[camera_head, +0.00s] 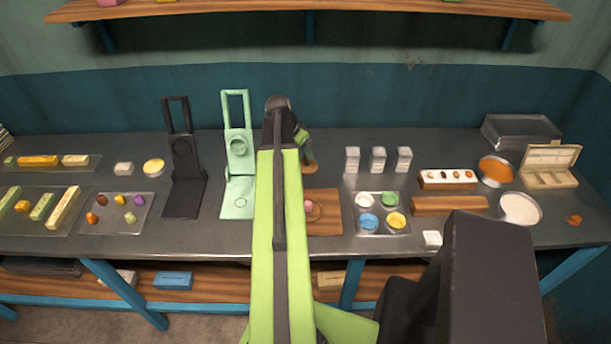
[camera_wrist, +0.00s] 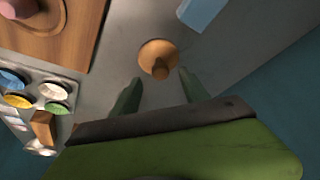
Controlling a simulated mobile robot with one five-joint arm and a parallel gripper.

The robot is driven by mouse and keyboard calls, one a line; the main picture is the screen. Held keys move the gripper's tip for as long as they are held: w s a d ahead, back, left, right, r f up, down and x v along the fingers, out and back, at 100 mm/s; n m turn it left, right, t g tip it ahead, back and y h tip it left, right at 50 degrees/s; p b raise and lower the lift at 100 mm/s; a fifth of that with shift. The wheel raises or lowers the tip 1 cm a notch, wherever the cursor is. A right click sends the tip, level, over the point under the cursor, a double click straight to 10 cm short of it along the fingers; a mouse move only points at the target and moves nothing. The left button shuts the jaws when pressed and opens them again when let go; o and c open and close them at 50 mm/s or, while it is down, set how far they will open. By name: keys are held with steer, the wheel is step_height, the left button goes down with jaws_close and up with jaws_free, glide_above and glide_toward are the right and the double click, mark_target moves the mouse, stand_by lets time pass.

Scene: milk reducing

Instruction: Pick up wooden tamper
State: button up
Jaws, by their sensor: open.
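The wooden tamper (camera_head: 309,166) stands on the dark worktop behind the wooden board, partly covered by my arm and gripper in the head view. In the wrist view the tamper (camera_wrist: 158,55) shows a round orange-brown base with its handle pointing up toward the camera. My gripper (camera_wrist: 160,92) is open and empty, its two green fingers on either side of the handle's line and apart from it. In the head view my gripper (camera_head: 303,137) is just above the tamper. Whether the fingertips are level with the handle I cannot tell.
The wooden board (camera_head: 328,222) with a pink object lies in front. A tray of coloured cups (camera_head: 382,229) is to the right. A mint-green press (camera_head: 239,150) and a black press (camera_head: 183,190) stand to the left. White blocks (camera_head: 378,160) stand at the right.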

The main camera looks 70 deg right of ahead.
mark_target(307, 162)
steer(key=shift+s+d+f, duration=0.1)
steer(key=shift+d+f, duration=0.1)
steer(key=shift+f, duration=0.4)
steer(key=shift+r, duration=0.1)
steer(key=b+x, duration=0.5)
steer(key=shift+d, duration=0.1)
steer(key=shift+c, duration=0.4)
jaws_close()
